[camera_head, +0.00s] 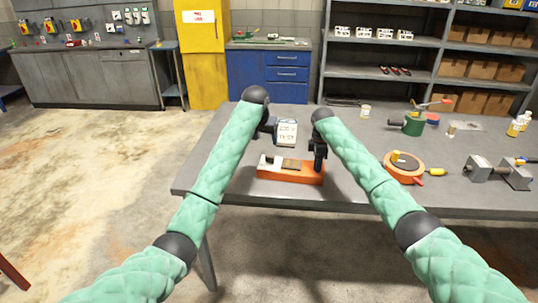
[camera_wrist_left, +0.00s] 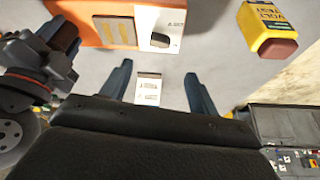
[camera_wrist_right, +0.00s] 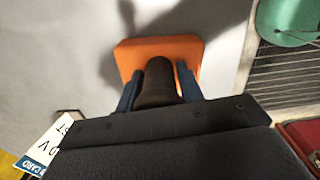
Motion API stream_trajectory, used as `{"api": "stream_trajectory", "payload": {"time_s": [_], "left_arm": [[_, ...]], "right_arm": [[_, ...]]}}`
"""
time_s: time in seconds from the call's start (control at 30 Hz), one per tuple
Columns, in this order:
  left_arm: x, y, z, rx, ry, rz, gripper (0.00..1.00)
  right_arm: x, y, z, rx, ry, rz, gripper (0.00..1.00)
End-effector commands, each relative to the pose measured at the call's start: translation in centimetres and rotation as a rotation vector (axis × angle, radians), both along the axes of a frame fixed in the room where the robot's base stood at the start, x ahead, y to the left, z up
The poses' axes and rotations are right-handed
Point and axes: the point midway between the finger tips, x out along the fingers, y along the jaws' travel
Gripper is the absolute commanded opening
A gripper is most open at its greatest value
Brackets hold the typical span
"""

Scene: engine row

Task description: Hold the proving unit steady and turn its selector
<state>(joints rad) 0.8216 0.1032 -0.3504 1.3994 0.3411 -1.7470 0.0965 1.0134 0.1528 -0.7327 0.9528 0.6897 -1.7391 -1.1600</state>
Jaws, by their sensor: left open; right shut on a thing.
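The proving unit is an orange box (camera_head: 290,176) near the table's front edge, with a white panel at its left end; its orange body also shows in the left wrist view (camera_wrist_left: 85,22). A dark oval knob (camera_wrist_left: 160,40), seemingly the selector, sits on the white panel. My right gripper (camera_head: 318,163) is shut on a dark upright post (camera_wrist_right: 157,85) at the unit's right end. My left gripper (camera_wrist_left: 157,88) is open and empty, just behind the unit and apart from the knob. In the head view it (camera_head: 268,130) is partly hidden by its arm.
A white card (camera_head: 286,133) marked with a voltage test stands behind the unit. A yellow tester (camera_wrist_left: 268,30) lies near the unit's selector end.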

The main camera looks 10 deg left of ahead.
Motion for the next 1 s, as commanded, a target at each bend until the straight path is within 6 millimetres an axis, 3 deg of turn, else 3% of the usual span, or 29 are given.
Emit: {"api": "stream_trajectory", "payload": {"time_s": [0.27,0.8,1.0], "left_arm": [[0.3,-0.1,-0.6,-0.001,0.004,-0.002,0.6],[3.4,-0.9,-8.5,0.001,0.004,-0.002,0.6],[4.2,-1.2,-10.2,0.0,0.002,-0.003,0.6]], "right_arm": [[0.0,0.0,-0.1,0.0,0.001,0.0,0.0],[0.0,0.0,0.0,0.0,0.0,0.0,0.0],[0.0,0.0,0.0,0.0,0.0,0.0,0.0]]}}
